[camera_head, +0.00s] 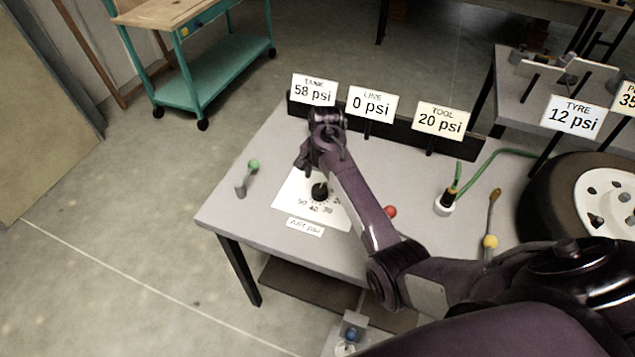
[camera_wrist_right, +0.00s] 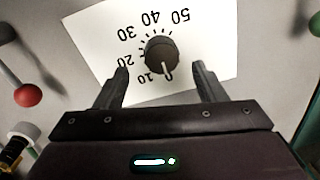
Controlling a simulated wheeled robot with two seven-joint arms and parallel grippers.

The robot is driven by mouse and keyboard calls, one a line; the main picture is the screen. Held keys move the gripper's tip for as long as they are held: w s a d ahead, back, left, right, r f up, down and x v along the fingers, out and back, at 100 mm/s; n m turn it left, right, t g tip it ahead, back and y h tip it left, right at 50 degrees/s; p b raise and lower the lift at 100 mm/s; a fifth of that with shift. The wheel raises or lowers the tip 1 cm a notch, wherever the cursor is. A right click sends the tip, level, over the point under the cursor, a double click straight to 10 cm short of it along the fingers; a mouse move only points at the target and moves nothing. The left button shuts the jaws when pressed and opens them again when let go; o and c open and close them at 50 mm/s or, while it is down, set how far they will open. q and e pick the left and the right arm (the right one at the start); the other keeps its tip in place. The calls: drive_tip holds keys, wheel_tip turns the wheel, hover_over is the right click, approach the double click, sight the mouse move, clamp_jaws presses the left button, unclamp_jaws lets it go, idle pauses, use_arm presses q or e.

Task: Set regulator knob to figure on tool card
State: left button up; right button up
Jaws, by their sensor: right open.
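The dark regulator knob (camera_head: 320,191) sits on a white dial plate (camera_head: 290,199) on the grey table. In the right wrist view the knob (camera_wrist_right: 161,50) has a white pointer line, turned just beyond the 10 mark on the side away from 20. The dial plate (camera_wrist_right: 215,45) shows figures from 10 to 50. The TOOL card (camera_head: 440,121) reads 20 psi. My right gripper (camera_head: 308,165) is above the dial; in the wrist view its open fingers (camera_wrist_right: 160,76) are either side of the knob's near side, apart from it. My left gripper is not in view.
Other cards read TANK 58 psi (camera_head: 314,90), LINE 0 psi (camera_head: 371,104) and TYRE 12 psi (camera_head: 573,115). A green-balled lever (camera_head: 253,165), a red ball (camera_head: 391,212), a yellow-balled lever (camera_head: 490,241) and a green hose (camera_head: 487,166) surround the dial.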

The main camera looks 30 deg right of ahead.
sight(320, 189)
drive_tip(key=f, duration=0.2)
drive_tip(key=shift+s+a+f, duration=0.15)
drive_tip(key=shift+s+f, duration=0.15)
drive_tip(key=shift+w+f, duration=0.25)
drive_tip(key=shift+f, duration=0.45)
drive_tip(key=shift+w+f, duration=0.25)
drive_tip(key=shift+f, duration=0.45)
drive_tip(key=c, duration=0.7)
drive_tip(key=shift+c, duration=1.2)
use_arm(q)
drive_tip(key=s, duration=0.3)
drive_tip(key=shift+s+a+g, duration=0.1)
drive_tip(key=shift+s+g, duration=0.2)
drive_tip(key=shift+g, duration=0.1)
use_arm(e)
drive_tip(key=shift+c, duration=0.2)
